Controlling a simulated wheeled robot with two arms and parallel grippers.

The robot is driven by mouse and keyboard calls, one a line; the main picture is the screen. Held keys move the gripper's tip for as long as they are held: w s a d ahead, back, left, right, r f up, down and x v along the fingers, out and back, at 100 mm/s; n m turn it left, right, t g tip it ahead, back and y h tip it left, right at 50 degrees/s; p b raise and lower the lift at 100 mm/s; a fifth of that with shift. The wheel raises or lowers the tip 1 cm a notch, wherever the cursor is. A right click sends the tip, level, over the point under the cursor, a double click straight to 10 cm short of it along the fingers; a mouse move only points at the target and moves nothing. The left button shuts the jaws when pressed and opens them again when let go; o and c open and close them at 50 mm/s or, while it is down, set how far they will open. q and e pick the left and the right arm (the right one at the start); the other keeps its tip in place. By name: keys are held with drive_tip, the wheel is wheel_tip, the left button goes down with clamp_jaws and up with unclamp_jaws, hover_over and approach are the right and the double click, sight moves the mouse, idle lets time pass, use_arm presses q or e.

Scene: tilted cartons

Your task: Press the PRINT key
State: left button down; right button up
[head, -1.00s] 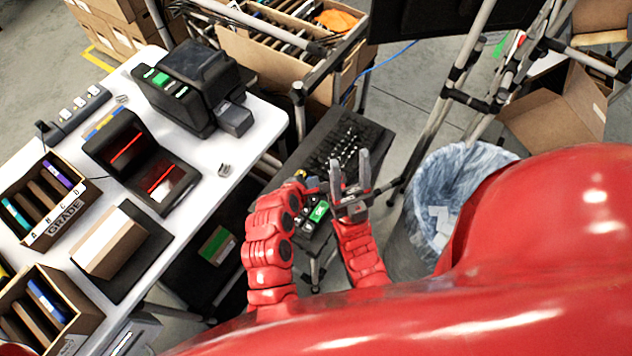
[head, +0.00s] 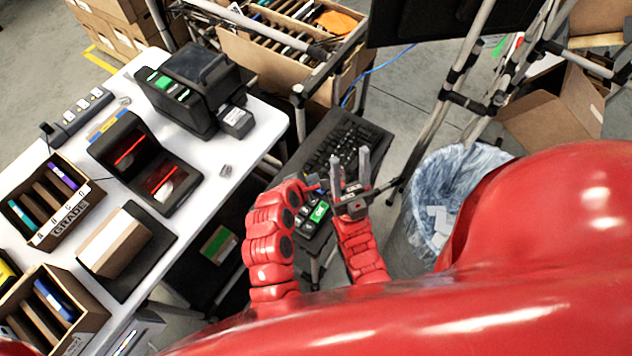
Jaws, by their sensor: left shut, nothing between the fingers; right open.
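A dark printer-like machine (head: 205,82) stands at the far end of the white table. Its front has a row of keys, among them a green key (head: 163,82); their lettering is too small to read, so I cannot tell which is PRINT. My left gripper (head: 314,190) is shut and empty, low in the middle of the picture, partly hidden by its own arm and close to my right gripper. My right gripper (head: 351,170) is open and empty, its two fingers pointing up the picture. Both grippers are right of the table, well apart from the machine.
The white table (head: 215,205) holds a scanner-like device (head: 145,160), a carton on a dark plate (head: 112,243) and file boxes (head: 60,200). A black keyboard (head: 350,140) and a small green-keyed pad (head: 318,212) lie near my grippers. A lined bin (head: 425,190) stands at right.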

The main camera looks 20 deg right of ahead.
use_arm(q)
wheel_tip(320, 180, up, 4)
drive_tip(key=p, duration=0.3)
drive_tip(key=shift+r, duration=0.15)
idle(0.6)
